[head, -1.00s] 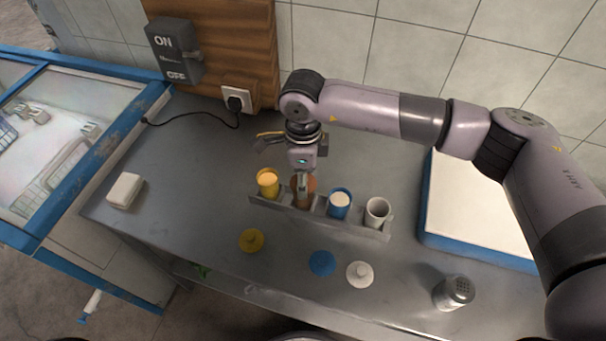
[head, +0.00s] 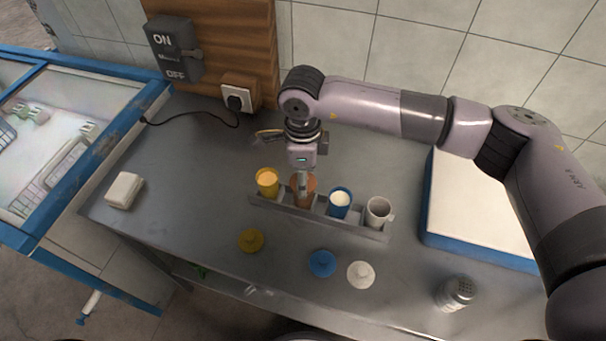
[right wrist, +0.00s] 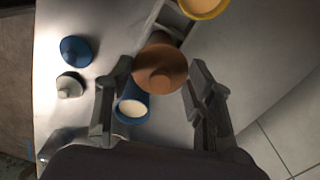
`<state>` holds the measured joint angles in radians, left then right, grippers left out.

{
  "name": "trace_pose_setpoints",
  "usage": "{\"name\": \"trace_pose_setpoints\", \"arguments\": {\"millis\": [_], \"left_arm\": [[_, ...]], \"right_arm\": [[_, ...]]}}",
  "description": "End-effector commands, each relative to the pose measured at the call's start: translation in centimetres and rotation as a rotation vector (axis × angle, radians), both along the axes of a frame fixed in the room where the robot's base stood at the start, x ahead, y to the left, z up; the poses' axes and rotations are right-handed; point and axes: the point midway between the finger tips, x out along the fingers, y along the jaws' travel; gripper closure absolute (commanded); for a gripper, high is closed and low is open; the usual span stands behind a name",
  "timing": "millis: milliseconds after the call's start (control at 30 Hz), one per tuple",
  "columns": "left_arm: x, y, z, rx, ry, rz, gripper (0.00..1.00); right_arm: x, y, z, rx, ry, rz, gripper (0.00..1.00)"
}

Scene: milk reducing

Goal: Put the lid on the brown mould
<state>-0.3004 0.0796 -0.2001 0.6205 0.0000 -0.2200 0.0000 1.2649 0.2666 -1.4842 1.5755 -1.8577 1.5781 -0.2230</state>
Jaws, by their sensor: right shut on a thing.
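The brown mould (head: 306,201) stands in the metal rack between the yellow mould and the blue mould. The brown lid (right wrist: 160,70), round with a central knob, lies over the brown mould's mouth in the right wrist view. I cannot tell whether it is fully seated. My right gripper (right wrist: 158,82) is shut on the brown lid, a finger on each side of it. In the head view the right gripper (head: 303,182) hangs over the brown mould and hides much of it. My left gripper is not in view.
The yellow mould (head: 267,185) and blue mould (head: 340,205) are filled; a white cup (head: 378,213) stands at the rack's right end. Yellow (head: 251,240), blue (head: 322,263) and white (head: 361,274) lids lie in front. A shaker (head: 456,292) stands front right.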

Motion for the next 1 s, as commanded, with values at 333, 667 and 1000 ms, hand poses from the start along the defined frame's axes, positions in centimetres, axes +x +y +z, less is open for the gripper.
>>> {"name": "trace_pose_setpoints", "arguments": {"millis": [333, 667, 1000], "left_arm": [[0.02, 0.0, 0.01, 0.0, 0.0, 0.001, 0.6], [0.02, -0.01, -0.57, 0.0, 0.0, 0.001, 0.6], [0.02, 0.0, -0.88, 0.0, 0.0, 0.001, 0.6]], "right_arm": [[-0.02, 0.03, 0.02, 0.001, 0.0, 0.001, 0.62], [-0.02, 0.02, -0.1, 0.001, 0.0, 0.0, 0.62], [-0.04, 0.02, 0.01, 0.001, 0.001, 0.0, 0.62]]}}
